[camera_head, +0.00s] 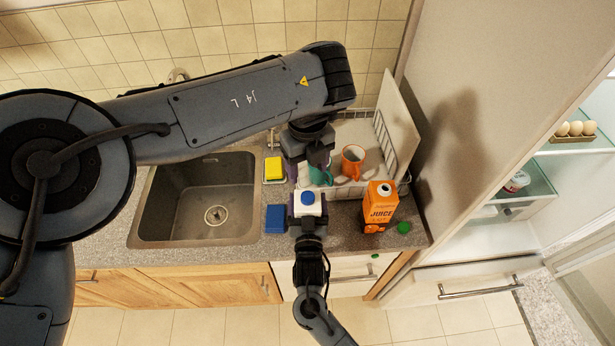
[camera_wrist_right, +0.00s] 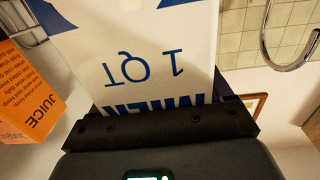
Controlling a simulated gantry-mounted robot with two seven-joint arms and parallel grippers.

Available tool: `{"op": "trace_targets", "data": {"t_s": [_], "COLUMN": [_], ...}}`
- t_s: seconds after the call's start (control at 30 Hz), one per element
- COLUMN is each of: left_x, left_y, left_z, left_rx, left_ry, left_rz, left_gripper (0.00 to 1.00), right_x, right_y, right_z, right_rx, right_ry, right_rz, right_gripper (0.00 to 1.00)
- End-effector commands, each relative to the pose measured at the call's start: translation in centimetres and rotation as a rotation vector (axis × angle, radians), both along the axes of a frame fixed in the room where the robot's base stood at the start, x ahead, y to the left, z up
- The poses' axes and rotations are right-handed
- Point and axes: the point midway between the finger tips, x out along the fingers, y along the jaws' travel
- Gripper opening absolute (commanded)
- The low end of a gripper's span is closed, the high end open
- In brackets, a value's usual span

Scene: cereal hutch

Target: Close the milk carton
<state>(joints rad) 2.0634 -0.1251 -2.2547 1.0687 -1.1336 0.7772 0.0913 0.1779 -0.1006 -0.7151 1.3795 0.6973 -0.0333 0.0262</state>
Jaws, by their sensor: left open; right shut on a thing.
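The milk carton (camera_head: 302,210) is white, with a round blue cap (camera_head: 308,197) showing on its top. I cannot tell how firmly the cap sits. My right gripper (camera_head: 307,214) comes from the front and is shut on the carton's sides. In the right wrist view the carton (camera_wrist_right: 145,50) shows blue "1 QT" lettering, upside down, between the fingers of that gripper (camera_wrist_right: 165,118). My left gripper (camera_head: 308,166) is open and points down, just behind the carton in the picture. Its fingertips are partly lost against the dish rack.
An orange juice carton (camera_head: 378,212) stands to the right, with a green cap (camera_head: 404,227) beside it. An orange mug (camera_head: 353,160) and teal mug (camera_head: 320,176) are behind. A yellow sponge (camera_head: 273,168), blue sponge (camera_head: 276,219) and sink (camera_head: 190,200) lie left.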

Motion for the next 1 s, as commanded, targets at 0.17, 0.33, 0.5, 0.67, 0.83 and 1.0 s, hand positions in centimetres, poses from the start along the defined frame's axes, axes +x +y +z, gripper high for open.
{"op": "trace_targets", "data": {"t_s": [0.17, 0.33, 0.5, 0.67, 0.83, 1.0], "left_x": [0.0, 0.0, 0.0, 0.0, 0.0, 0.0], "left_y": [0.0, 0.0, 0.0, 0.0, 0.0, 0.0], "left_z": [1.4, 1.7, 1.7, 1.7, 1.6, 1.6], "left_rx": [0.000, 0.000, 0.000, 0.000, 0.000, 0.000], "left_ry": [-0.001, 0.000, 0.000, 0.000, 0.000, 0.000], "left_rz": [0.000, -0.001, -0.001, -0.001, -0.001, -0.001], "left_gripper": [0.63, 0.63, 0.63, 0.63, 0.63, 0.63], "right_x": [0.0, 0.0, 0.0, 0.0, 0.0, -0.5], "right_y": [0.0, 0.0, 0.0, 0.0, 0.0, 0.0], "right_z": [0.0, 0.0, 0.0, 0.0, 0.0, -0.1], "right_rx": [0.000, 0.000, 0.000, 0.000, 0.000, 0.000], "right_ry": [0.000, 0.000, 0.000, 0.000, 0.000, 0.001], "right_rz": [0.000, 0.000, 0.000, 0.000, 0.000, 0.000], "right_gripper": [0.00, 0.00, 0.00, 1.00, 1.00, 1.00]}}
